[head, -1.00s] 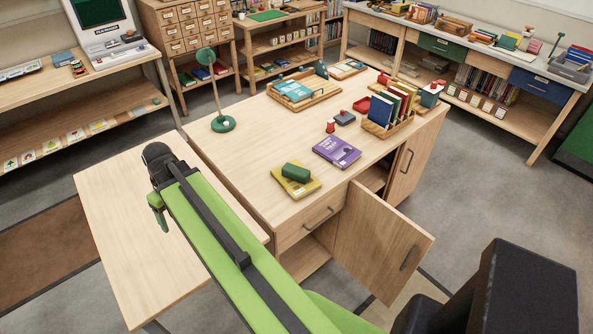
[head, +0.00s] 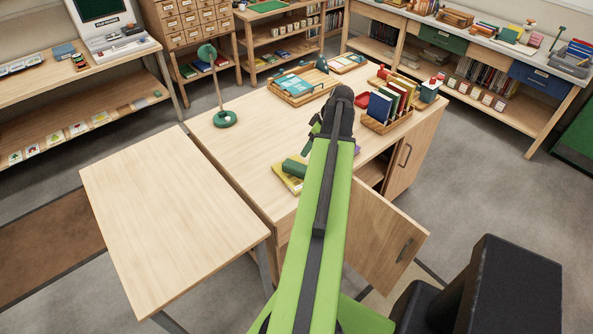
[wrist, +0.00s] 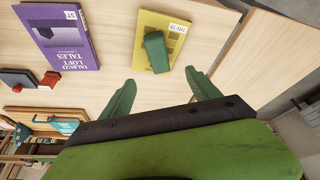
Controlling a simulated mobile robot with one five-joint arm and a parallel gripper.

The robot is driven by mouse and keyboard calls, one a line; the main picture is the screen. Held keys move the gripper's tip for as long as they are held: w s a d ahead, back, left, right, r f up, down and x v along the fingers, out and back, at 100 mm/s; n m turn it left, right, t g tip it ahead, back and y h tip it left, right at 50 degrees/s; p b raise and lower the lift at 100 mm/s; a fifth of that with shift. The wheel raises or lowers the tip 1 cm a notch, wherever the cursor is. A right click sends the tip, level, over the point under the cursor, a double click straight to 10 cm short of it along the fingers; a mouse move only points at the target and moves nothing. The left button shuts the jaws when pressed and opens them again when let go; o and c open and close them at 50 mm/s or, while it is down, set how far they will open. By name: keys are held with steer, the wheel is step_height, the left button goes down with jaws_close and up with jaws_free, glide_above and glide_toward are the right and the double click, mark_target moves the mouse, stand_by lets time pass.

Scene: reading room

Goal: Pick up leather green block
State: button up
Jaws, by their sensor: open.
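The leather green block (head: 294,167) lies on a yellow book (head: 288,181) near the front edge of the wooden cabinet top; my arm partly covers them in the head view. In the wrist view the green block (wrist: 156,52) lies on the yellow book (wrist: 178,35), beyond my fingertips. My gripper (wrist: 160,85) is open and empty, its two green fingers spread apart, with the block beyond the gap between them. In the head view my gripper is above the cabinet top, mostly hidden behind my arm.
A purple book (wrist: 62,38) lies beside the yellow one. A wooden rack of upright books (head: 388,120), a green lamp (head: 224,118) and a wooden tray (head: 300,88) stand on the same top. A cabinet door (head: 385,235) hangs open. The low table (head: 170,215) at left is bare.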

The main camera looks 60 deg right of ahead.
steer(key=b, duration=0.9)
glide_toward(297, 165)
steer(key=x, duration=0.5)
steer(key=shift+a+f, duration=0.2)
steer(key=shift+a, duration=0.05)
steer(key=shift+w+r, duration=0.1)
steer(key=b+x, duration=0.5)
steer(key=shift+d+f, duration=0.2)
steer(key=shift+f, duration=0.05)
steer(key=shift+r, duration=0.2)
steer(key=shift+f, duration=0.25)
jaws_close()
